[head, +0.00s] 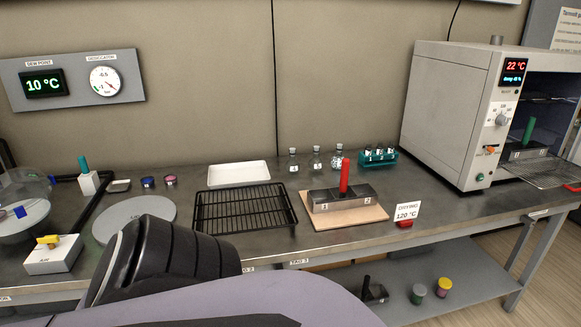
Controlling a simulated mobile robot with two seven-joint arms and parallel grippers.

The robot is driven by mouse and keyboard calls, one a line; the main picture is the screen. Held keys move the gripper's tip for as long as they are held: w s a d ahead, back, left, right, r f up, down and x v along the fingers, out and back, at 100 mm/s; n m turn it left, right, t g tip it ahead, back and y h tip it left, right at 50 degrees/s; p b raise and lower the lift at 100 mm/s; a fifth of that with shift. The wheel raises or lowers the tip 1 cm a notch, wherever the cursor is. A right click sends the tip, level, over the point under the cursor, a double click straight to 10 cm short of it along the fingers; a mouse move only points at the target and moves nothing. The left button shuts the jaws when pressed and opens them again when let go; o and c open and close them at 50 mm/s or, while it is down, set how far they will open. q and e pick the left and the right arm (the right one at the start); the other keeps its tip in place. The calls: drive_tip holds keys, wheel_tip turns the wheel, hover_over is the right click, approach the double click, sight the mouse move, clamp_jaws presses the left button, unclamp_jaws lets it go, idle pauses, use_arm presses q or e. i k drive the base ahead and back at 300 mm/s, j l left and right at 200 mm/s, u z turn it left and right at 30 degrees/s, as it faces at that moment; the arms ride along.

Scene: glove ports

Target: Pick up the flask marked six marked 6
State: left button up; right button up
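Three small stoppered glass flasks stand upright in a row at the back of the bench, against the wall: a left one (293,162), a middle one (317,160) and a right one (339,158). Each carries a small label; the digits are too small to read surely, so I cannot tell for certain which is marked 6. The right flask stands just left of a green rack (377,158) holding several small vessels. Neither of my grippers shows in the head view. A black and purple arm part of mine fills the bottom centre, well in front of the flasks.
A black wire rack (245,208) and a white tray (238,174) lie left of the flasks. A metal block with a red handle (344,176) sits on a wooden board (372,213) in front of them. An open oven (455,110) stands at right.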

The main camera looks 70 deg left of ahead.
sight(336, 161)
drive_tip(key=u, duration=2.05)
